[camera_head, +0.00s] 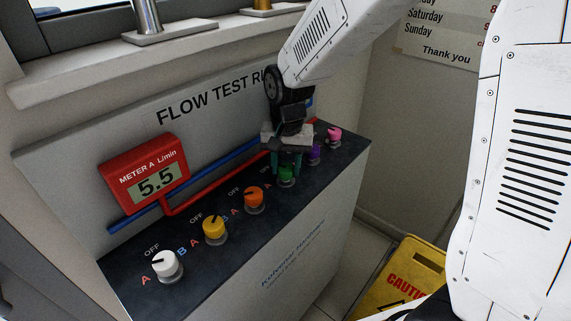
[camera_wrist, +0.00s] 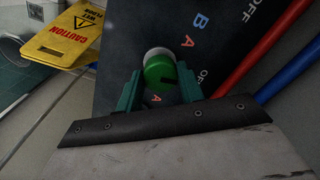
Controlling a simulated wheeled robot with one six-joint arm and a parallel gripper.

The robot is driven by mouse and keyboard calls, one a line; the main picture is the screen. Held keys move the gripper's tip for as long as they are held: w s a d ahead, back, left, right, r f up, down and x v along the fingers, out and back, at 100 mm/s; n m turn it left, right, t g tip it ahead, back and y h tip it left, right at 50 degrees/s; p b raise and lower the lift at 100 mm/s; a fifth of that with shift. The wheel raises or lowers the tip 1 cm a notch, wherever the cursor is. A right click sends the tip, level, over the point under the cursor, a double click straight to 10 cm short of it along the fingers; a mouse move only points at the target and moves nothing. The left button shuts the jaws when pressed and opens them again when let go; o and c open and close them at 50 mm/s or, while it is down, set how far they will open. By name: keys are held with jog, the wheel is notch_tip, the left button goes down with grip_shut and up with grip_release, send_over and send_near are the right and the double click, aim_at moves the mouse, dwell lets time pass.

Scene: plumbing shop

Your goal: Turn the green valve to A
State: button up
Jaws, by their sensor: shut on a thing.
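The green valve (camera_head: 287,176) is a round knob on the dark top panel of the flow test rig, fourth in the row from the left in the head view. In the wrist view the green valve (camera_wrist: 160,72) sits between my gripper's two green fingers, with a dark pointer mark on its face. My gripper (camera_head: 288,165) comes down from above and is shut on the knob. It also shows in the wrist view (camera_wrist: 158,88). A red letter A (camera_wrist: 157,98) shows beside the knob, close to the pointer mark. The exact pointer direction is hard to tell.
White (camera_head: 166,264), yellow (camera_head: 214,228) and orange (camera_head: 253,198) valves stand to the left; purple (camera_head: 314,154) and pink (camera_head: 334,136) ones to the right. A red meter (camera_head: 147,172) reads 5.5. Red and blue pipes run behind. A yellow caution sign (camera_head: 412,275) is on the floor.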

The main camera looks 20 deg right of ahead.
aim_at(287, 168)
jog(key=n, duration=0.5)
jog(key=shift+n, duration=2.4)
jog(key=o, duration=1)
notch_tip(287, 168, up, 8)
jog(key=shift+w+d+f, duration=0.1)
jog(key=shift+d, duration=0.05)
